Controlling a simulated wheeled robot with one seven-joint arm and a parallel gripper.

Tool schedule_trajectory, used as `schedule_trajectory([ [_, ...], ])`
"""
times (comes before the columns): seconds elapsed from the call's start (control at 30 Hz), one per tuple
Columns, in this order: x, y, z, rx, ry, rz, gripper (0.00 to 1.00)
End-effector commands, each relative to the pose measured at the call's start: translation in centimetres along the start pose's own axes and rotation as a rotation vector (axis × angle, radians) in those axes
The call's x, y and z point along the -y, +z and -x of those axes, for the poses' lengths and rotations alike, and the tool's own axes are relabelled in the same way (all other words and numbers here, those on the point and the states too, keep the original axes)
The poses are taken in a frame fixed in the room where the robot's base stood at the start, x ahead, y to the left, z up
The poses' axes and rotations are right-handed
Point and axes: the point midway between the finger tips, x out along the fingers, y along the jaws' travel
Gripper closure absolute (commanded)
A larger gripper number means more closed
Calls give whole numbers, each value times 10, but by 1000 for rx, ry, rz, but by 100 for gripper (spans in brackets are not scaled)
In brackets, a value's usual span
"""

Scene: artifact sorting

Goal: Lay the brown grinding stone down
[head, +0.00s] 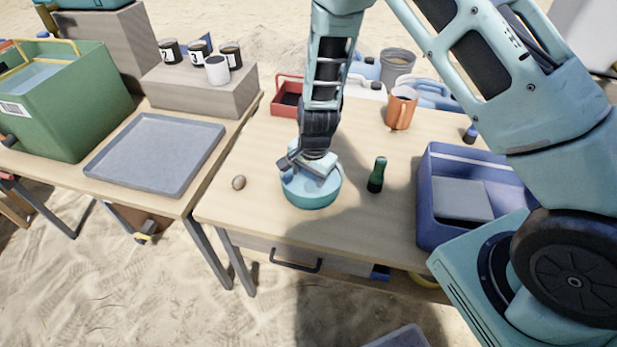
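A small rounded brown stone (239,183), which looks like the grinding stone, lies on the wooden table (262,215) near its left front corner. A round teal bowl (312,196) stands to the right of it. My gripper (313,172) points down at the bowl, to the right of the brown stone and apart from it. The fingertips are hidden or too small to make out, so I cannot tell whether they are open or hold anything. Most of the bowl's inside is hidden by my gripper.
A dark green bottle (376,175) stands right of the bowl. A blue crate (433,215) is at the right, an orange mug (401,108) and red tray (287,98) behind. A grey tray (158,152) lies on the left table. The table front is clear.

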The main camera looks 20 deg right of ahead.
Motion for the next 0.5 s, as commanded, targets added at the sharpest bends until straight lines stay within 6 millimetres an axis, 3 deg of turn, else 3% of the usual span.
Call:
schedule_trajectory([
  [0.27, -2, 1, 4, 2, 5, 0, 46],
  [0.5, 0, 0, 45, -1, 0, 0, 46],
])
